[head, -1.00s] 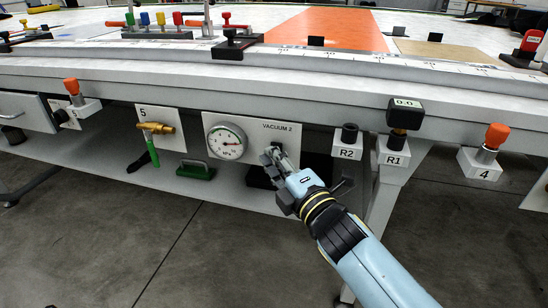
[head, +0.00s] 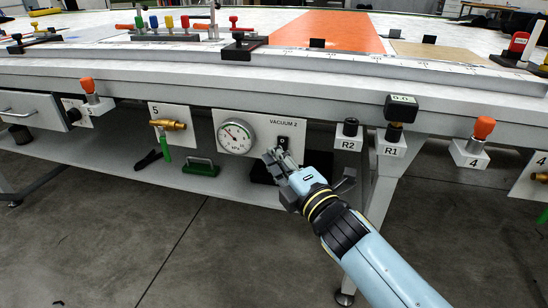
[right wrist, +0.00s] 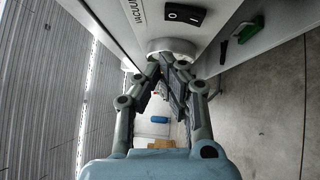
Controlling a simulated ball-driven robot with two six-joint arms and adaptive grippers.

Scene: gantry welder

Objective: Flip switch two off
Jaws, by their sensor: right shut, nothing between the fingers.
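The white VACUUM 2 panel (head: 296,127) hangs under the table's front edge. It carries a round gauge (head: 236,136) on the left and a black rocker switch (head: 284,141) on the right. In the right wrist view the rocker (right wrist: 184,14) shows O and I marks; which side is pressed in I cannot tell. My right gripper (head: 273,158) is shut and empty, just below and slightly left of the switch. In the right wrist view its fingertips (right wrist: 163,62) are apart from the rocker, near the round gauge's rim (right wrist: 172,46). My left gripper is out of view.
To the right are knobs R2 (head: 350,128) and R1 (head: 394,131) and orange-topped button 4 (head: 484,129). The table edge overhangs the panel.

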